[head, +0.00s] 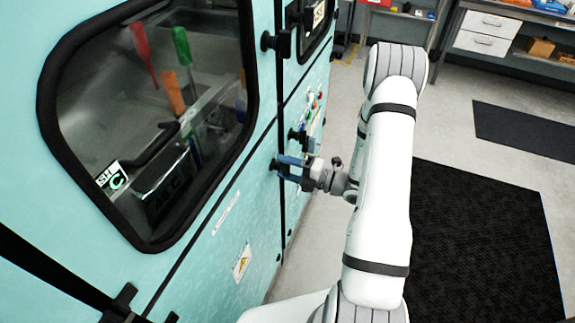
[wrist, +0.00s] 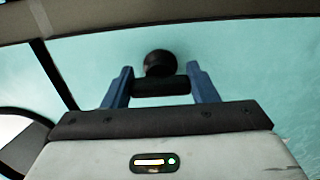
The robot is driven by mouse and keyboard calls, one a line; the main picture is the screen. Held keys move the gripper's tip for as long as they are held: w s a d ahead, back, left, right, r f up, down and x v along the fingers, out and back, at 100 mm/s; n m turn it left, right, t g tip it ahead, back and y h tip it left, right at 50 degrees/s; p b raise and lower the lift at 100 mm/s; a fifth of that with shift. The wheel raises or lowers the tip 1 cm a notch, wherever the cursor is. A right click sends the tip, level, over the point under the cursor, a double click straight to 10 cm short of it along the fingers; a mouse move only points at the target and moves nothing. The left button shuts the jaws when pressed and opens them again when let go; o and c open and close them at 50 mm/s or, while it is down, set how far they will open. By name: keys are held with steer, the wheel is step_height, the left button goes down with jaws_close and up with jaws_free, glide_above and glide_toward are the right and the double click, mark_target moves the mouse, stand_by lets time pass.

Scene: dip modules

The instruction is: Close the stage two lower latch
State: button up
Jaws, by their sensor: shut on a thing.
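The teal machine's lower latch (wrist: 160,62) shows in the wrist view as a round black knob with a short black bar below it, against the teal panel. My gripper (head: 282,167) has its blue fingers at the machine's side in the head view, by the dark vertical seam beside the windowed door. In the wrist view the two blue fingers stand on either side of the black bar, and the gripper is shut on it. In the head view the fingers hide most of this latch, so its exact angle is hard to tell.
An upper black latch (head: 268,41) sits higher on the same seam. Another black handle (head: 296,135) and coloured buttons (head: 315,100) are on the panel just beyond my gripper. A black floor mat (head: 485,240) lies to the right on open grey floor.

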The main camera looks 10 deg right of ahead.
stand_by(0.4)
steer(key=o, duration=1)
steer(key=b+v, duration=0.1)
steer(key=v, duration=0.7)
steer(key=shift+a+b, duration=0.1)
steer(key=shift+b, duration=0.25)
steer(key=shift+a, duration=0.1)
